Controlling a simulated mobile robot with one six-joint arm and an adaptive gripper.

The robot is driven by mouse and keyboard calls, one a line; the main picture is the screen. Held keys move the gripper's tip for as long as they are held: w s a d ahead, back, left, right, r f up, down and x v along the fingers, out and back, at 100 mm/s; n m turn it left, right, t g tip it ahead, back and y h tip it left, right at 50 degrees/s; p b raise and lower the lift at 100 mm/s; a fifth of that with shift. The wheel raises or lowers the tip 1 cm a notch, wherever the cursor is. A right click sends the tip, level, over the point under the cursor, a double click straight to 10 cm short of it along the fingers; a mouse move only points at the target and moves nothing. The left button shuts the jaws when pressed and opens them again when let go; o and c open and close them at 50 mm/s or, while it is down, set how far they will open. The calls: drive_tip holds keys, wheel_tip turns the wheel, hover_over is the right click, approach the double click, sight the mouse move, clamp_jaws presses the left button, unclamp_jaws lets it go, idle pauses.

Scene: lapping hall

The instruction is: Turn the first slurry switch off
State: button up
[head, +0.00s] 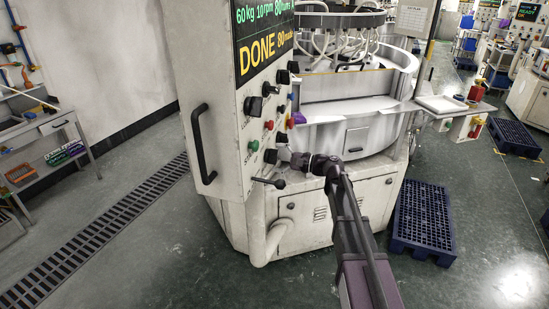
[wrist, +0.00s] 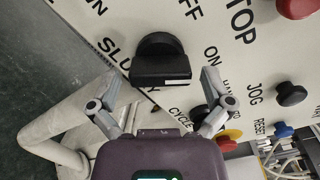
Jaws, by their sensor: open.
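In the wrist view a black rotary switch (wrist: 160,58) with a pale mark on its handle sits on the white panel. Printed words by it include SLURRY, partly hidden, plus ON and OFF. I cannot tell surely which word the handle points at. My gripper (wrist: 160,82) is open, its fingers on either side of the switch's handle, with no clear contact. In the head view my gripper (head: 287,156) is at the lower part of the control panel (head: 228,140), close to a black switch (head: 271,156). The gripper hides part of the panel edge.
A red button (wrist: 296,8), a black button (wrist: 291,95) and a blue button (wrist: 283,131) are near in the wrist view. A panel handle (head: 202,143) stands left. Blue pallets (head: 423,222) lie right.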

drive_tip(key=shift+w+a, duration=0.1)
drive_tip(key=shift+a, duration=0.25)
drive_tip(key=c, duration=1)
drive_tip(key=shift+c, duration=0.2)
drive_tip(key=shift+n, duration=0.3)
drive_tip(key=n, duration=0.5)
drive_tip(key=shift+n, duration=0.4)
drive_tip(key=n, duration=0.5)
drive_tip(key=shift+r+n, duration=0.1)
drive_tip(key=shift+n, duration=0.2)
